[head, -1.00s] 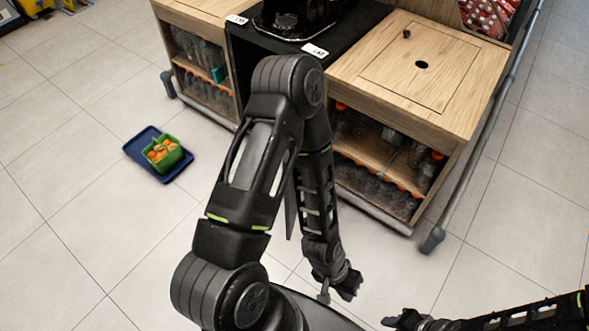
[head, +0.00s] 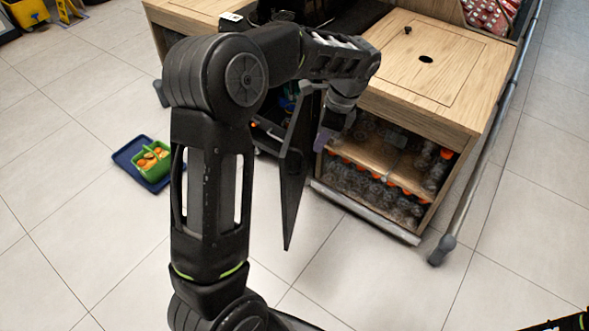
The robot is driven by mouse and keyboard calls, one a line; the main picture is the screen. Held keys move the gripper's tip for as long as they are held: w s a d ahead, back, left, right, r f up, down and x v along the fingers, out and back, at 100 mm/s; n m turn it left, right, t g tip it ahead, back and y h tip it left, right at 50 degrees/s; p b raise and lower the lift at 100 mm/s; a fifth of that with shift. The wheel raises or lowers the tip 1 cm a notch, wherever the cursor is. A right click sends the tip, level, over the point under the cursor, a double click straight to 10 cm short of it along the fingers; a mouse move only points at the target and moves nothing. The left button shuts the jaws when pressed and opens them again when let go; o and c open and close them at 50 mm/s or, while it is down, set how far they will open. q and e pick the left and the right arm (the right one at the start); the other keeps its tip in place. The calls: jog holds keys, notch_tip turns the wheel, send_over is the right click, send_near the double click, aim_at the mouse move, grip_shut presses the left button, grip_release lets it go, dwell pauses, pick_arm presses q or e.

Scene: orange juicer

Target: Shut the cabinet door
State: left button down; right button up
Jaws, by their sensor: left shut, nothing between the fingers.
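The cabinet door (head: 292,185) is a thin dark panel. It stands open, swung out from the black middle cabinet (head: 355,30), and is seen nearly edge-on. Behind it, part of the cabinet's inside shows, with small coloured items; my left arm hides much of the rest. My left gripper (head: 324,140) is shut and empty, just right of the door's upper part, in front of the right wooden cabinet. I cannot tell whether it touches the door. Of my right arm, only a dark piece shows at the bottom right corner; its gripper is out of frame.
The right wooden cabinet (head: 440,70) holds bottles on open shelves, with a grey rail (head: 478,165) along its right side. A blue tray (head: 128,158) with a green container (head: 150,163) of orange pieces lies on the floor at left. The floor in front is clear.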

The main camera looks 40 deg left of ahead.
dwell(0.3)
pick_arm(q)
jog(key=s+a+f+b, duration=0.1)
jog(key=s+a+f, duration=0.2)
jog(key=f, duration=0.6)
jog(key=shift+a+f+b, duration=0.3)
jog(key=shift+a+f, duration=0.1)
jog(key=shift+a, duration=0.95)
